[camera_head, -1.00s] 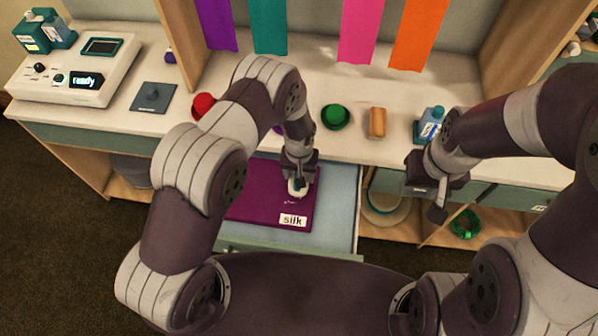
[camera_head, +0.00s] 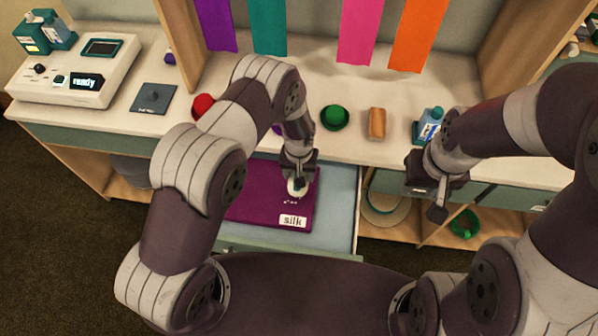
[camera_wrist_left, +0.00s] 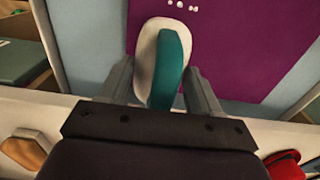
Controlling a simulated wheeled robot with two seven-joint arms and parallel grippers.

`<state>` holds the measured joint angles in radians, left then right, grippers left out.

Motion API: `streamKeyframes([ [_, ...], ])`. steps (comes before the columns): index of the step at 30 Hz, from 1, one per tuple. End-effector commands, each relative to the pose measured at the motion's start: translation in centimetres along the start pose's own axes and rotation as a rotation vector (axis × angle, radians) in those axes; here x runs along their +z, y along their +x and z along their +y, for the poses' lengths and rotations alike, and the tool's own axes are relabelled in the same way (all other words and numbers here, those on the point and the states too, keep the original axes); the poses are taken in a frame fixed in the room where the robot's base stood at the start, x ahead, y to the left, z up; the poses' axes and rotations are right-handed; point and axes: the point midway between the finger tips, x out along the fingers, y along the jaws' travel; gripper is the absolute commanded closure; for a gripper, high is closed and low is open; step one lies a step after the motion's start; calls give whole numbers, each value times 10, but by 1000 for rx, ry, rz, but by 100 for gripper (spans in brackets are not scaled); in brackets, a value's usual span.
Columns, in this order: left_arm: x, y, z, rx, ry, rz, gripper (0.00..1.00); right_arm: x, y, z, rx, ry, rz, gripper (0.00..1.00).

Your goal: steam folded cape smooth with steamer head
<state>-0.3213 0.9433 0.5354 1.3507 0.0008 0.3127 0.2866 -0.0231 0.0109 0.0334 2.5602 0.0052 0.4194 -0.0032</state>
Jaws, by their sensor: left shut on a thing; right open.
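The folded cape (camera_head: 258,203) is a flat purple rectangle with a white "silk" label, lying in a pulled-out pale blue drawer (camera_head: 338,210); it also shows in the left wrist view (camera_wrist_left: 235,50). My left gripper (camera_head: 297,182) is shut on the steamer head (camera_wrist_left: 150,55), which has a white oval base and a teal handle. The steamer head is over the cape's upper right part in the head view; whether it touches the cloth cannot be told. Small white dots show on the cape beside it. My right gripper (camera_head: 437,200) is open and empty, in front of the counter's right part.
Coloured cloths hang behind.

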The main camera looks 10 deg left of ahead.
Motion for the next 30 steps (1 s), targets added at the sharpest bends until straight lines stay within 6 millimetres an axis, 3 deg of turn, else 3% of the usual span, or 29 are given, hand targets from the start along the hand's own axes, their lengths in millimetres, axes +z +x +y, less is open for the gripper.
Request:
streamKeyframes([
  [1, -2, -16, 0, 1, 0, 4, 94, -2, -13, 0, 0, 0, 0, 57],
  [3, -2, -29, 0, 1, 0, 4, 94, -3, -22, 0, 0, 0, 1, 57],
  [21, -1, -124, 0, 1, 0, 3, 94, -11, -91, 0, 0, 0, 0, 57],
  [25, -1, -141, 0, 1, 0, 2, 94, -12, -102, 0, 0, 0, 1, 57],
  [30, -1, -145, 0, 0, 0, 2, 94, -12, -104, 0, 0, 0, 0, 57],
])
